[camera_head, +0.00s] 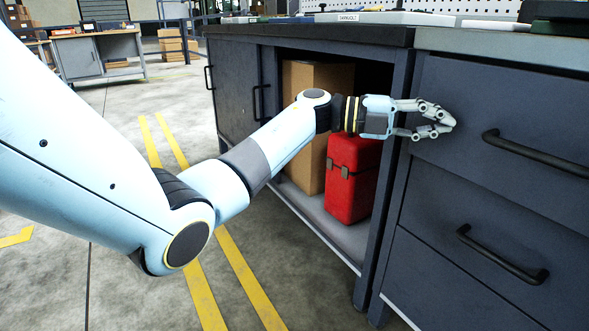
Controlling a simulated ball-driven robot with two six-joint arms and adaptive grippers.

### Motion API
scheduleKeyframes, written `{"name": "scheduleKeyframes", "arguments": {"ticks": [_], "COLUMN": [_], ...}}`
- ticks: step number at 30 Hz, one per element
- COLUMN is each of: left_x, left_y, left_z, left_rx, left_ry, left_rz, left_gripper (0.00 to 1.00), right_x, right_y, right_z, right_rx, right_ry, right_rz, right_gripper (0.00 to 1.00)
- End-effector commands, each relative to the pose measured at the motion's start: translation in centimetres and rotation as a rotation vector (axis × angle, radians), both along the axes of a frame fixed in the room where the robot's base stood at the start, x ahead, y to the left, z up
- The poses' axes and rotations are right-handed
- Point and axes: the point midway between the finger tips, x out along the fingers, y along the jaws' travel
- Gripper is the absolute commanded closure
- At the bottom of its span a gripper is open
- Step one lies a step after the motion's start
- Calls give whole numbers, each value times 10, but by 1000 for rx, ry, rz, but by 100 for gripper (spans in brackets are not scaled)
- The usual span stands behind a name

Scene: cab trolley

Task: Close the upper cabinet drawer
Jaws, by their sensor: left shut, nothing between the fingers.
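The upper cabinet drawer (480,110) is dark grey with a black bar handle (535,153), at the right under the worktop. Its front looks about level with the cabinet frame; I cannot tell if a small gap is left. My left gripper (450,124) is shut and empty. Its fingertips are in front of the drawer's left part, left of the handle; I cannot tell whether they touch it. The lower drawer (450,275) with its own black handle (500,256) is below and looks closed. My right gripper is not in view.
Left of the drawers an open cabinet bay holds a red toolbox (352,180) and a cardboard box (312,85), behind my left forearm. A dark sliding door (232,95) is further left. Bare floor with yellow lines (235,270) lies in front.

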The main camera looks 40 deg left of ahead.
Motion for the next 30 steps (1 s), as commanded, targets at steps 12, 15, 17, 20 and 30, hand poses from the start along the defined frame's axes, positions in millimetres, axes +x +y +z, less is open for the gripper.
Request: {"name": "scheduleKeyframes", "arguments": {"ticks": [12,15,17,20,30], "left_x": [27,28,29,29,26], "left_y": [-10,-10,-10,-10,-4], "left_z": [0,0,0,0,1], "left_rx": [0,0,0,1,3], "left_ry": [0,0,0,0,0], "left_rz": [1,2,3,5,8], "left_gripper": [100,100,100,100,100], "right_x": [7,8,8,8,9], "right_y": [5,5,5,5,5], "right_z": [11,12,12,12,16], "right_rx": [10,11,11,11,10], "right_ry": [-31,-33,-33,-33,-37], "right_rz": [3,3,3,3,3], "right_gripper": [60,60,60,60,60]}}
